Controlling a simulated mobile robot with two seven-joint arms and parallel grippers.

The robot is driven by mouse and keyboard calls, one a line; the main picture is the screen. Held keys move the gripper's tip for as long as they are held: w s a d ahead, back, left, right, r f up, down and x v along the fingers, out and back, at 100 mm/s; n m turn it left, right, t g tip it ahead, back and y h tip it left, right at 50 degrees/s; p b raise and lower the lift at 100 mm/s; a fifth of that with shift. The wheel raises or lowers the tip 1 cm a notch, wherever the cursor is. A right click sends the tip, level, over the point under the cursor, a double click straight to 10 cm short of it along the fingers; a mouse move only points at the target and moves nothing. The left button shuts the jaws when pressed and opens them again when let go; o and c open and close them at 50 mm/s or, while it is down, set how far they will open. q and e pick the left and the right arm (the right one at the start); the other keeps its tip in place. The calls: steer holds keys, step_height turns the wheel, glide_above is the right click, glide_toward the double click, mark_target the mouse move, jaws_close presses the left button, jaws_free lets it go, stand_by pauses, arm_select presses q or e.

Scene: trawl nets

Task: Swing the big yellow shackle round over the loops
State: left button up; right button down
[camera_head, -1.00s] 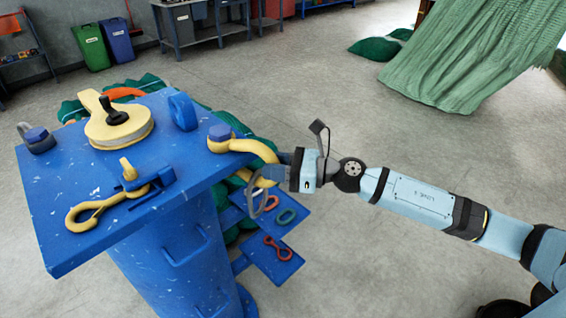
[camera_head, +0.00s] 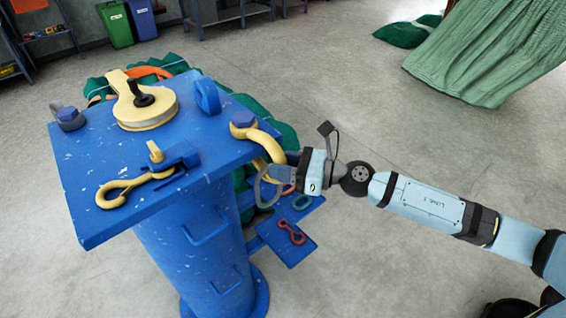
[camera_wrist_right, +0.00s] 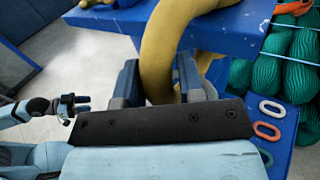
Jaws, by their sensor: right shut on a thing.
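The big yellow shackle (camera_head: 266,140) hangs by its blue-headed pin at the right corner of the blue table top. Its curved bow points outward and down. My right gripper (camera_head: 283,172) is at the bow; in the right wrist view the shackle (camera_wrist_right: 160,45) passes between its fingers (camera_wrist_right: 160,86), shut on it. A white loop (camera_wrist_right: 272,108), an orange-red loop (camera_wrist_right: 267,131) and a teal loop (camera_wrist_right: 265,156) lie on a low blue shelf. The left gripper (camera_wrist_right: 84,104) shows small in the wrist view, away from the shackle; its opening is unclear.
The blue table (camera_head: 95,215) carries a pale yellow sheave (camera_head: 145,112) and a yellow hook (camera_head: 118,190). A red hook-like piece (camera_head: 292,232) lies on the lower shelf (camera_head: 285,249). Green netting (camera_wrist_right: 300,60) is bundled beside the table.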

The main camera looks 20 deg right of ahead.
steer(key=shift+s+a, duration=0.1)
steer(key=shift+a, duration=0.05)
steer(key=c, duration=1.1)
jaws_free()
steer(key=shift+o, duration=1.4)
steer(key=shift+r, duration=0.1)
steer(key=shift+a, duration=0.15)
steer(key=shift+d, duration=0.2)
steer(key=shift+s+d, duration=0.15)
steer(key=shift+d, duration=0.1)
steer(key=b+v, duration=0.7)
steer(key=v, duration=0.6)
